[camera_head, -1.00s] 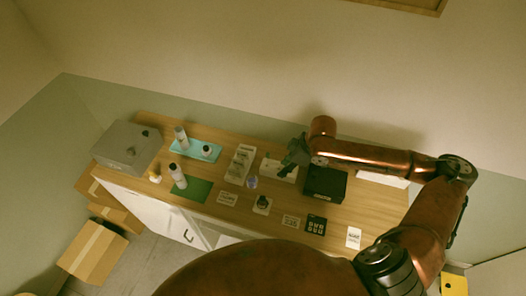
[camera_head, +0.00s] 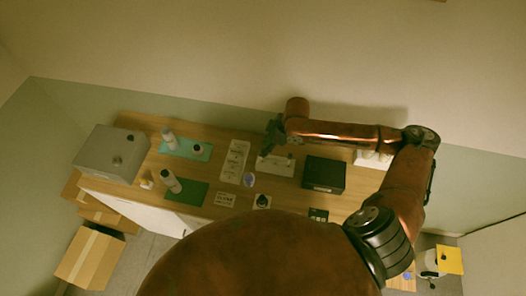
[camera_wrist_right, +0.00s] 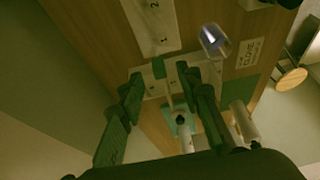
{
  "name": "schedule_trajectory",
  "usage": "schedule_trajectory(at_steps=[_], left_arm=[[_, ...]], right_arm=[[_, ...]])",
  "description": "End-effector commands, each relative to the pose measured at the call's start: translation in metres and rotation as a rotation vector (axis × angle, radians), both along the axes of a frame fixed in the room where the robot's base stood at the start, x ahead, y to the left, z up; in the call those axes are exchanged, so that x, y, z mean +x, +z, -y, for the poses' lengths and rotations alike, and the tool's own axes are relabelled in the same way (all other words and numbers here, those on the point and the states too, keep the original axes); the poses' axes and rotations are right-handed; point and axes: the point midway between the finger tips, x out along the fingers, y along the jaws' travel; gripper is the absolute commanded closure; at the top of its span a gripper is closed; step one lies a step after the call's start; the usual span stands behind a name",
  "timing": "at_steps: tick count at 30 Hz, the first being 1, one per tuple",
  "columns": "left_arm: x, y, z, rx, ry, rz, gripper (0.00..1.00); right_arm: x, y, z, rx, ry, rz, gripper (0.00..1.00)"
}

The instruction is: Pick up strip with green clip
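My right gripper (camera_head: 273,136) is above the back part of the table in the head view, just behind a white card (camera_head: 277,166). In the right wrist view its two dark green fingers (camera_wrist_right: 160,78) are spread apart. A thin pale strip (camera_wrist_right: 168,96) shows in the gap between them; I cannot tell whether a finger touches it. A pale card with printed numbers (camera_wrist_right: 152,84) lies beyond the fingertips and is partly covered by them. I cannot make out a green clip against the green fingers. My left gripper is in neither view.
A numbered board (camera_head: 235,160) lies left of the white card, and a black box (camera_head: 323,173) stands to its right. A small glass (camera_wrist_right: 214,40) is near the fingers. Bottles stand on a teal mat (camera_head: 186,153) and a green mat (camera_head: 190,196). A grey box (camera_head: 92,152) is at the left end.

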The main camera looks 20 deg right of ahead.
Motion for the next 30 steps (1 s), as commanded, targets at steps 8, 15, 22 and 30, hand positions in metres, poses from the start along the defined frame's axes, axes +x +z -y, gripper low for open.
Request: schedule_trajectory(at_steps=[8, 15, 22, 30], left_arm=[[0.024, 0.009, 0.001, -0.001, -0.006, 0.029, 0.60], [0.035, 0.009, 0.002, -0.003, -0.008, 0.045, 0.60], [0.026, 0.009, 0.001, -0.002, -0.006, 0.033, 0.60], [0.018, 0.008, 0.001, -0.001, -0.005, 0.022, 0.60]], right_arm=[[0.005, -0.027, -0.007, 0.000, -0.003, -0.002, 0.68], [0.005, -0.028, -0.007, -0.001, -0.003, -0.001, 0.70], [0.005, -0.027, -0.006, 0.000, -0.004, -0.001, 0.86], [0.005, -0.027, -0.006, -0.001, -0.004, 0.000, 0.99]])
